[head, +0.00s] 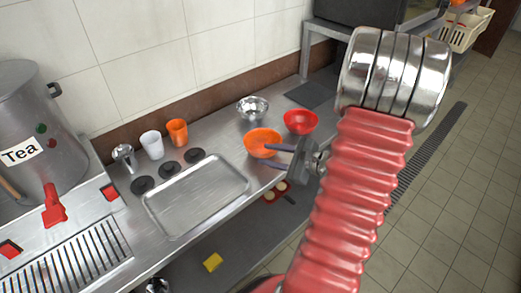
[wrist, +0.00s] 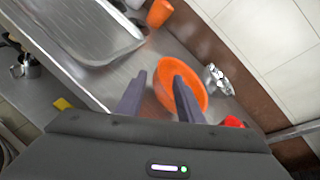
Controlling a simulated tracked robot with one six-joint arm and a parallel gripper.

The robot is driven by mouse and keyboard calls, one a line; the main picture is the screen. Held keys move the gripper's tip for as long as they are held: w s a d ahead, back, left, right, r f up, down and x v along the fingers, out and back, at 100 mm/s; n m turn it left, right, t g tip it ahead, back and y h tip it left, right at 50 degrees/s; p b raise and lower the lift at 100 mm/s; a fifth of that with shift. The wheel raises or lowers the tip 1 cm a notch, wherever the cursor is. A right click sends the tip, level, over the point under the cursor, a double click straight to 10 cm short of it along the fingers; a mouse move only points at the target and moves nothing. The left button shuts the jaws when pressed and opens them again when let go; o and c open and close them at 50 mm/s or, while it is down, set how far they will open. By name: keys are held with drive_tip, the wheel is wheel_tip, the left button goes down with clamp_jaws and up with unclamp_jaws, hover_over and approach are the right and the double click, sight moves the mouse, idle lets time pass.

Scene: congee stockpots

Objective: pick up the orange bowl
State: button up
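The orange bowl (head: 258,138) stands upright on the steel counter, near its front edge. My gripper (head: 268,156) is open and reaches toward it from the right, at its near side. In the wrist view the bowl (wrist: 194,72) lies beyond the fingers of my gripper (wrist: 159,78). The right finger overlaps the bowl in the picture, and the left finger is just left of its rim. Nothing is seen held. I cannot tell whether a finger touches the bowl.
A red bowl (head: 300,122) stands close right of the orange bowl, and a metal bowl (head: 253,108) stands behind. An orange cup (head: 177,132), a white cup (head: 152,145) and a steel tray (head: 196,196) are to the left. A tiled wall (head: 150,60) bounds the back.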

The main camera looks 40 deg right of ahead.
sight(255, 154)
drive_tip(key=shift+w+a+f, duration=0.1)
drive_tip(key=shift+w+f, duration=0.1)
drive_tip(key=shift+w, duration=0.25)
drive_tip(key=shift+x, duration=2.6)
drive_tip(key=shift+c, duration=0.7)
clamp_jaws()
